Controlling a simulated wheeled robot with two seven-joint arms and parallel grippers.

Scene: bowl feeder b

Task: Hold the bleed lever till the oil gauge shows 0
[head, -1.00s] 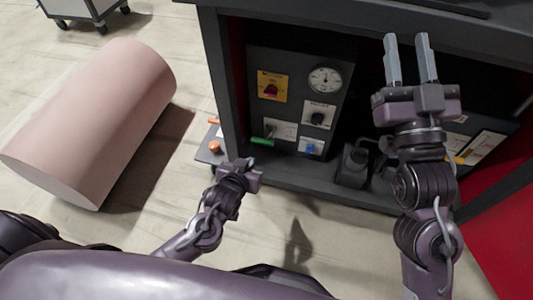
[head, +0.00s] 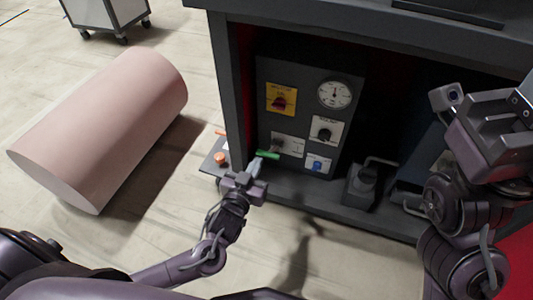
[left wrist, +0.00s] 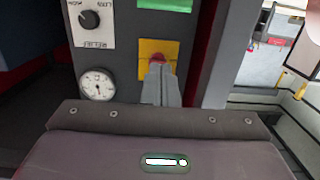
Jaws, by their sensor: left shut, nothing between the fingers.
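The green-handled lever (head: 268,155) sticks out low on the dark control panel, beside a small white plate.
The panel has a red knob on a yellow plate (head: 281,98), a black relief knob (head: 323,130) and a blue button (head: 318,163). An orange knob (head: 220,158) sits left of the cabinet post. A pink cylinder (head: 100,130) lies on the floor at left.

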